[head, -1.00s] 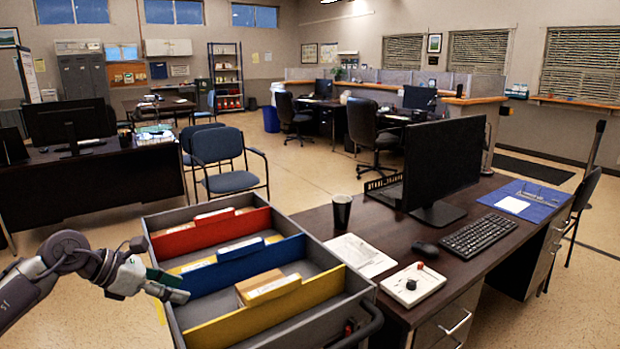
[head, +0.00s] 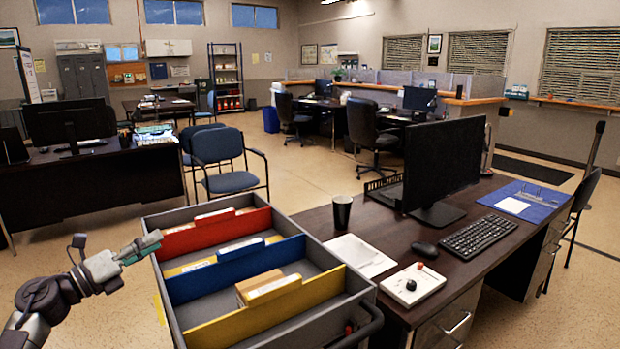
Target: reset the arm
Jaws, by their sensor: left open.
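My left gripper (head: 150,245) is open and empty. It is at the left edge of the grey file cart, by the red divider, with its fingertips pointing right and a little up. My left arm (head: 60,295) comes in from the lower left, beside the cart. My right gripper is not in view.
The grey file cart (head: 190,331) holds red (head: 215,232), blue (head: 235,268) and yellow (head: 265,312) dividers with folders between them. A desk (head: 318,222) with a monitor (head: 445,165), keyboard (head: 480,236) and black cup (head: 342,212) stands right of it. Blue chairs (head: 230,182) stand behind.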

